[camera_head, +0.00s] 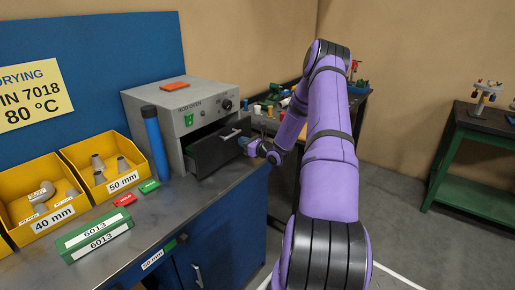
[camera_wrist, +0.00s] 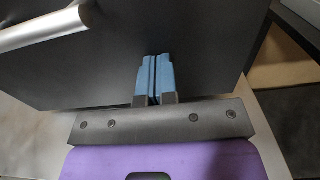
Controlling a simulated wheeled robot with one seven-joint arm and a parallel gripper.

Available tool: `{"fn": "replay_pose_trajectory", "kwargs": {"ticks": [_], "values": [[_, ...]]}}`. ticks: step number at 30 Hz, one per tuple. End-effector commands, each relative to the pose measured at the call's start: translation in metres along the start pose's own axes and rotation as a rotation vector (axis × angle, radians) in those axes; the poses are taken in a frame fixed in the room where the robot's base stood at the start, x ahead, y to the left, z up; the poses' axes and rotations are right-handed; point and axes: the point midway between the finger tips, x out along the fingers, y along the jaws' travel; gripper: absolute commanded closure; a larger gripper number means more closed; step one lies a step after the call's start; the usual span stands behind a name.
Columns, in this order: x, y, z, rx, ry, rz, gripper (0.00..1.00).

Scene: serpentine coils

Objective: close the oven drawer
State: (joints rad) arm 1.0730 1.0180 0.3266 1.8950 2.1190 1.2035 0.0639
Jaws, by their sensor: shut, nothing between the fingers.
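The grey rod oven (camera_head: 205,102) stands on the workbench, with its dark drawer (camera_head: 210,152) pulled partly out. The drawer has a pale bar handle (camera_head: 231,134) on its front. My gripper (camera_head: 246,146) is at the right part of the drawer front, beside the handle. In the wrist view, its two blue fingers (camera_wrist: 154,75) are shut together with nothing between them. The fingertips are against or very near the dark drawer front (camera_wrist: 215,40); I cannot tell whether they touch. The handle (camera_wrist: 40,30) shows at the upper left of the wrist view, apart from the fingers.
A blue tube (camera_head: 155,142) stands left of the oven. Yellow bins (camera_head: 75,157) and a green 6013 box (camera_head: 95,235) are on the bench (camera_head: 165,215). An orange item (camera_head: 174,86) lies on the oven. A green table (camera_head: 470,190) is at right, with open floor before it.

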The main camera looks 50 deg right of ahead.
Motion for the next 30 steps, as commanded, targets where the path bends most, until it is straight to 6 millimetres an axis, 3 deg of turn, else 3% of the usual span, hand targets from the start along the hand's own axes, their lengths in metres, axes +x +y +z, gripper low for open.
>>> {"fn": "replay_pose_trajectory", "kwargs": {"ticks": [6, 12, 30], "values": [[0.042, 0.001, 0.0, -0.001, -0.001, 0.002, 1.0], [0.062, 0.0, 0.0, 0.0, 0.0, 0.001, 1.0], [0.073, 0.0, 0.003, -0.001, -0.005, 0.0, 1.0]]}}
